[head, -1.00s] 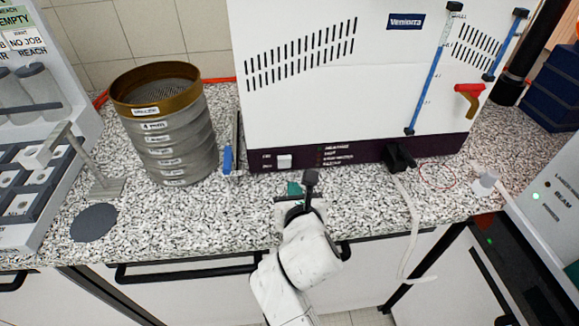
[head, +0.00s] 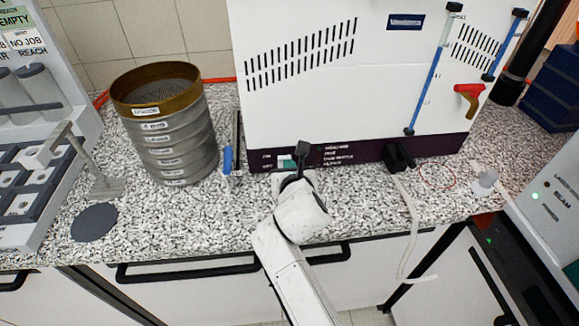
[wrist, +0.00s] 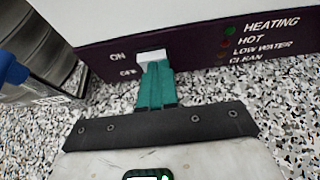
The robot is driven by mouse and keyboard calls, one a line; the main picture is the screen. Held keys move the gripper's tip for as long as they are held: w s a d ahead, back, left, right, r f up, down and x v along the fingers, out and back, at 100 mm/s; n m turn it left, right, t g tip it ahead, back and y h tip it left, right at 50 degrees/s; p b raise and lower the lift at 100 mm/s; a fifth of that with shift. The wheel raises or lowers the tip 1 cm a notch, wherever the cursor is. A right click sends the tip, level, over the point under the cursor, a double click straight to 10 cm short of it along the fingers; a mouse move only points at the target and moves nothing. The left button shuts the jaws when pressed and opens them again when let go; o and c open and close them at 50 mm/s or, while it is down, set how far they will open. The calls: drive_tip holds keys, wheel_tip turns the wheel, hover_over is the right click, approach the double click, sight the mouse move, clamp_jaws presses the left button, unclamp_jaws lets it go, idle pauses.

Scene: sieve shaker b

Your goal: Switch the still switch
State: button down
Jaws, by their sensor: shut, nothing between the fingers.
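The still switch (wrist: 150,55) is a small white rocker on the dark purple front panel, between the words ON and OFF and the wall of the still. My gripper is shut and empty; its teal fingers (wrist: 154,68) point at the switch in the wrist view and overlap its lower edge. I cannot tell whether they touch it. In the head view my gripper (head: 287,166) is at the panel's lower left and largely covers the switch. The still (head: 340,95) is a big white cabinet. A green lamp (wrist: 230,30) shows beside HEATING.
A stack of sieves (head: 168,135) stands to the left, with a blue-handled tool (head: 228,160) between it and the still. A black fitting with a pale hose (head: 398,157) is on the right. The speckled worktop (head: 225,220) is clear in front.

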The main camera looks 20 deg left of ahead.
drive_tip(key=shift+w+a+r, duration=0.1)
drive_tip(key=shift+w+r, duration=0.05)
drive_tip(key=shift+r, duration=0.15)
drive_tip(key=shift+w+a+p, duration=0.1)
drive_tip(key=shift+p, duration=0.2)
drive_tip(key=shift+r+p, duration=0.75)
drive_tip(key=shift+p, duration=0.2)
drive_tip(key=shift+f, duration=0.1)
